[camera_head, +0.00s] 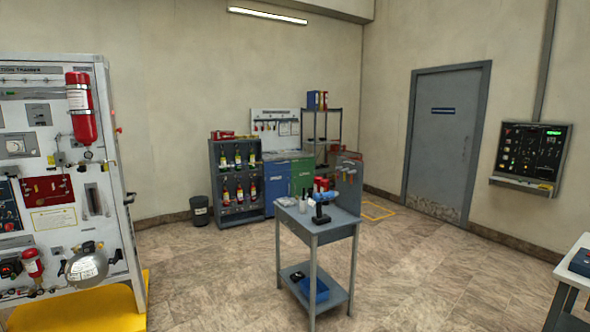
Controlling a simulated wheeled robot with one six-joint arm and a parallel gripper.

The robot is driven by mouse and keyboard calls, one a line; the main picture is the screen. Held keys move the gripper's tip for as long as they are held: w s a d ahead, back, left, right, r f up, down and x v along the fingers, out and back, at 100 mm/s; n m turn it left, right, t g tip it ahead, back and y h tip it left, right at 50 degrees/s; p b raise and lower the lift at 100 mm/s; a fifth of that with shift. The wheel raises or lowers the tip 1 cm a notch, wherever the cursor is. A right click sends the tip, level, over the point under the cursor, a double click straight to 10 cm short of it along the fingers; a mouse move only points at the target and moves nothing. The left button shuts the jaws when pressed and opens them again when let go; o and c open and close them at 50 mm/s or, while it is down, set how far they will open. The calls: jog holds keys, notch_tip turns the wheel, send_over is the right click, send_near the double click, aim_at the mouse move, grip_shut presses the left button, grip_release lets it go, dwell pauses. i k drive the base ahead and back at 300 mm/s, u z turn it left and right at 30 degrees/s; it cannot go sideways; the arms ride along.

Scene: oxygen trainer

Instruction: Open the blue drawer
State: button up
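A blue front (277,184) with a small pale label shows on the low cabinet at the back wall. It looks closed. It sits between the dark bottle rack on its left and a green front (302,175) on its right. It is far across the room, and its handle is too small to make out. My gripper is not in view.
A grey trolley (328,229) with tools on top and a blue bin (312,287) on its lower shelf stands mid-floor. A trainer panel (40,190) fills the left. A white table (578,262) is at the right edge. Floor left of the trolley is clear.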

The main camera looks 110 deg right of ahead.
aim_at(272, 163)
jog(key=z, duration=3.2)
jog(key=i, duration=7.3)
jog(key=z, duration=1.5)
